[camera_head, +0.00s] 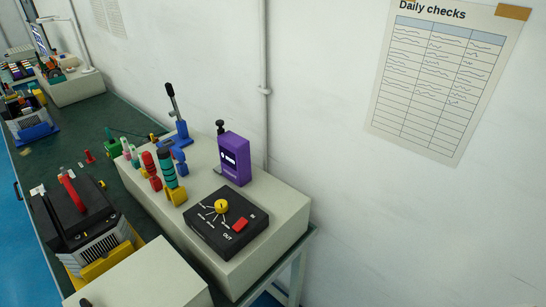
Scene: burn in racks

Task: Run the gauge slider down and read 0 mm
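A purple boxy device (235,160) stands upright on the pale raised block, near the wall. It has a small light window on its front and a black knob (221,127) at its upper left. It looks like the gauge, but I cannot tell for sure, and any reading is too small to make out. A blue device (181,130) with a tall black lever (172,100) stands to its left. Neither of my grippers is in view, and nothing is seen touching the purple device.
A black box (227,222) with a yellow knob and red button sits in front of the purple device. Banded red and teal-black upright pieces (168,168) stand to its left. A black case (75,210) with a red handle lies at left. The wall rises close behind.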

